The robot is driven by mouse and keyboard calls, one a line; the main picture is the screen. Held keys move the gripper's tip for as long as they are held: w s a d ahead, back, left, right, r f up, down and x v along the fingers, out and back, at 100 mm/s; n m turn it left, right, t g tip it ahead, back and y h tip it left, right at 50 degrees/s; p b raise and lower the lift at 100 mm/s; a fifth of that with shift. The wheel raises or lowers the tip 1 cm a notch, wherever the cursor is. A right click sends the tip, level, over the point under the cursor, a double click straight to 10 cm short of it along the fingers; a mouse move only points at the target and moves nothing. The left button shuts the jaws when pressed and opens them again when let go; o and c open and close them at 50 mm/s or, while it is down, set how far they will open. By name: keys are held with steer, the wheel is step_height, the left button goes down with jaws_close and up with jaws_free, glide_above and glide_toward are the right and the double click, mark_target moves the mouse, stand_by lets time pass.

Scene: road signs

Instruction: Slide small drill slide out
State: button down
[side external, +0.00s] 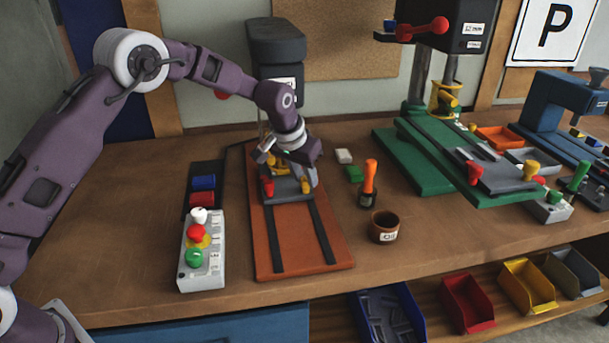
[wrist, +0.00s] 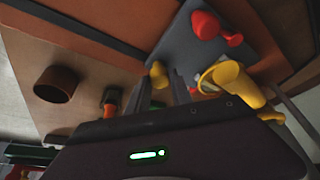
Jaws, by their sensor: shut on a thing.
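The small drill (side external: 277,45) stands at the back left of the bench, with a brown-orange base (side external: 290,255) and two dark rails. Its grey slide (side external: 290,193) sits toward the rear of the rails; it also shows in the wrist view (wrist: 187,45). The slide carries a red knob (side external: 267,187) and yellow parts, including a yellow knob (wrist: 158,75). My gripper (side external: 298,172) is low over the slide. In the wrist view its dark fingers (wrist: 160,88) are shut around the yellow knob. The exact contact is partly hidden.
A control box (side external: 203,250) stands left of the base. A brown cup (side external: 384,227) and an orange-handled tool (side external: 369,182) stand to the right. A green-based drill (side external: 415,150) is farther right. The front of the brown base and its rails is clear.

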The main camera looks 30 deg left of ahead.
stand_by(0.3)
steer(key=s+d, duration=1.4)
steer(key=shift+s+d, duration=0.1)
steer(key=shift+s, duration=0.05)
steer(key=c, duration=1.3)
jaws_free()
steer(key=shift+o, duration=0.8)
steer(key=v, duration=0.7)
